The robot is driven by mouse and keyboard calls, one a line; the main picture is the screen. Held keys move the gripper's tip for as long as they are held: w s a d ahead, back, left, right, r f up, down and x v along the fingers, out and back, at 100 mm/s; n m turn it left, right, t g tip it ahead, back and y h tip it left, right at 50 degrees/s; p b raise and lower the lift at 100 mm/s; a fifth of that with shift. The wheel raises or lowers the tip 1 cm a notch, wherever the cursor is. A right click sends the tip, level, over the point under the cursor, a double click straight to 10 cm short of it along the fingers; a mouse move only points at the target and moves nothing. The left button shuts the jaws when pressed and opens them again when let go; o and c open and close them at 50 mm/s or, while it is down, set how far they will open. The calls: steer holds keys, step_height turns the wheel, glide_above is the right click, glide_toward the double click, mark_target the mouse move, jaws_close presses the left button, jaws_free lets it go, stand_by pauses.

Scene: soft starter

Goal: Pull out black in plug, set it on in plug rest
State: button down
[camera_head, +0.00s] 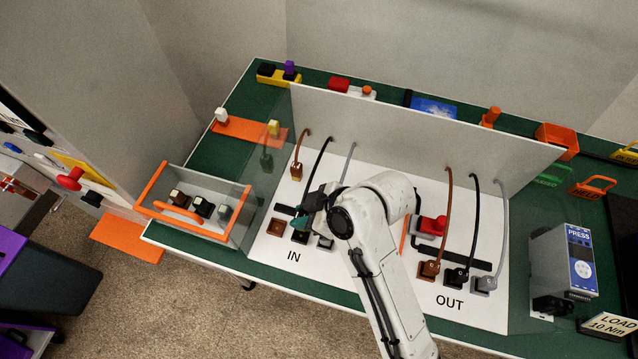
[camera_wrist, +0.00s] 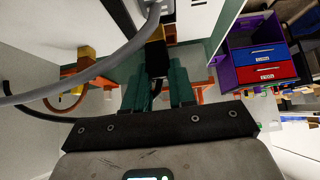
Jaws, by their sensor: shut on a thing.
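My gripper (camera_wrist: 156,88) shows two dark green fingers in the wrist view, shut on the black in plug (camera_wrist: 156,55). In the head view my gripper (camera_head: 311,202) is over the IN side of the white panel, partly hidden by my arm. The black in cable (camera_head: 317,160) arches down from the upright board to it. The black in socket (camera_head: 299,237) lies just below my fingers. I cannot tell whether the plug is fully clear of it. A dark strip (camera_head: 284,209) lies behind the IN sockets; I cannot tell whether it is the in plug rest.
The brown in plug (camera_head: 296,172) is away from the brown socket (camera_head: 278,228). A grey cable (camera_wrist: 95,72) crosses close before the wrist camera. A clear box with an orange handle (camera_head: 180,211) stands left. Three OUT plugs, the black one (camera_head: 456,278) among them, sit right.

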steer(key=shift+w+d, duration=0.2)
steer(key=shift+w, duration=0.35)
steer(key=shift+w+d, duration=0.15)
steer(key=shift+w, duration=0.2)
steer(key=shift+w+d, duration=0.1)
steer(key=shift+w, duration=0.2)
steer(key=shift+w+d, duration=0.1)
steer(key=shift+w, duration=0.2)
steer(key=shift+w+d+b, duration=0.1)
steer(key=shift+w+b, duration=0.2)
steer(key=shift+w, duration=0.05)
steer(key=shift+w+d, duration=0.15)
steer(key=shift+w, duration=0.15)
steer(key=shift+w+d, duration=0.1)
steer(key=shift+w, duration=0.2)
steer(key=shift+w+d, duration=0.1)
steer(key=shift+w, duration=0.25)
steer(key=shift+w+d, duration=0.15)
steer(key=shift+w, duration=0.15)
